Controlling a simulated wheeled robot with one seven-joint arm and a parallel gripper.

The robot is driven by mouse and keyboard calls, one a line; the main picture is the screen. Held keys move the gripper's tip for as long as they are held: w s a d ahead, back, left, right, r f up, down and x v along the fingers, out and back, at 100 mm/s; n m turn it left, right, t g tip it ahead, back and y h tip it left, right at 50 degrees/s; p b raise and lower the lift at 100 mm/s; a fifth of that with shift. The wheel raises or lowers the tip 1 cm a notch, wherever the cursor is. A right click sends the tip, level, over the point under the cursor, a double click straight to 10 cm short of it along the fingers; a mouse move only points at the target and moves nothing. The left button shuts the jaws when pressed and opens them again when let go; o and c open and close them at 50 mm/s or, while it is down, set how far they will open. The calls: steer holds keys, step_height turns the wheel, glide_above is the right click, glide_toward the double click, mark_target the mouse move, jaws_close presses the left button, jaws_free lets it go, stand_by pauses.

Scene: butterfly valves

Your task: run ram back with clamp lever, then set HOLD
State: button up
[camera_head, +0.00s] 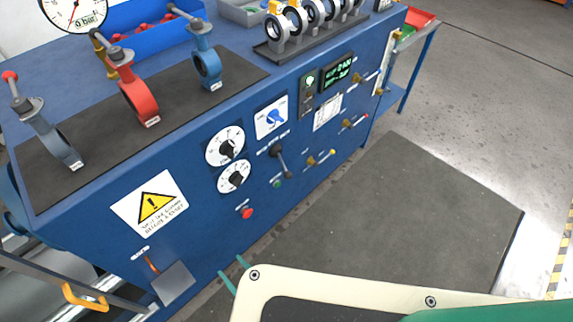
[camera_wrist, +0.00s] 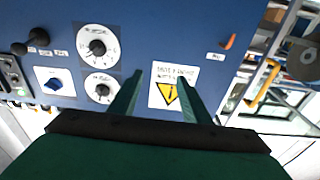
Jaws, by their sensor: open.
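A black-knobbed lever (camera_head: 281,160) sticks out of the blue bench front; it also shows in the wrist view (camera_wrist: 36,40). A white plate with a blue rotary switch (camera_head: 271,118) sits above it and shows in the wrist view (camera_wrist: 54,85). Their labels are too small to read, so I cannot tell which is the clamp lever or which setting is HOLD. My gripper (camera_head: 235,272) is open and empty, its green fingers apart in front of the panel's lower left. In the wrist view its fingertips (camera_wrist: 160,80) frame the warning-sign area, away from the lever.
Two white dials (camera_head: 226,147) (camera_head: 233,177), a red button (camera_head: 246,212), a warning sign (camera_head: 150,203) and a small display (camera_head: 338,72) are on the panel. Butterfly valves (camera_head: 138,97) stand on the bench top. Several small valve handles stick out at right. The floor mat (camera_head: 400,210) is clear.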

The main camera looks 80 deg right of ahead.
steer(key=s+d+f+m+g+h, duration=0.1)
steer(key=d+m+g+h, duration=0.15)
steer(key=d, duration=0.45)
steer(key=s+d+m+g+h, duration=0.1)
steer(key=s+d+m+h, duration=0.15)
steer(key=d, duration=0.45)
steer(key=m+g+h, duration=0.6)
steer(key=g, duration=0.1)
glide_toward(287, 171)
steer(key=d+r, duration=0.1)
steer(key=d, duration=0.1)
steer(key=x, duration=1)
steer(key=shift+n, duration=0.3)
steer(key=shift+w, duration=0.1)
jaws_close()
steer(key=shift+w, duration=0.1)
